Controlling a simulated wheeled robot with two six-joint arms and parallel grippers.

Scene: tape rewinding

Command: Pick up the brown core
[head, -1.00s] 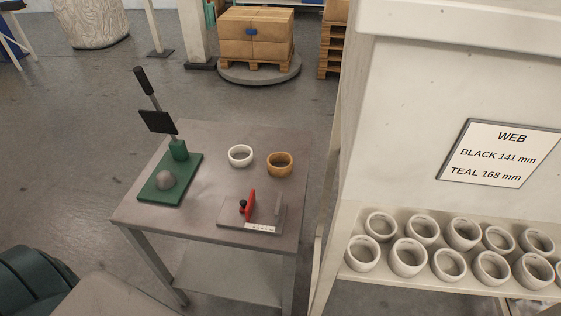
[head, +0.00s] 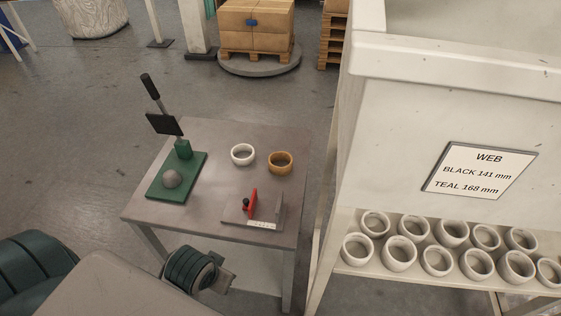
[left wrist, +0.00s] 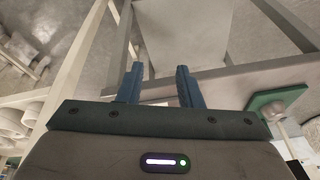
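The brown core (head: 281,169) is an open ring standing on the small table, at the right of a white core (head: 242,162). In the head view my left wrist is low in front of the table's near edge, below the tabletop and well apart from the brown core; its fingers are hard to make out there. In the left wrist view my left gripper (left wrist: 158,68) has its two blue fingers apart with nothing between them. The brown core is not clearly visible in that view. My right gripper does not show.
The table (head: 215,205) also holds a green-based lever press (head: 183,165) at left and a red-handled fixture (head: 252,203) near the front right. A tall cream bin (head: 400,130) stands close at right, with a shelf of several white cores (head: 437,258) below its sign.

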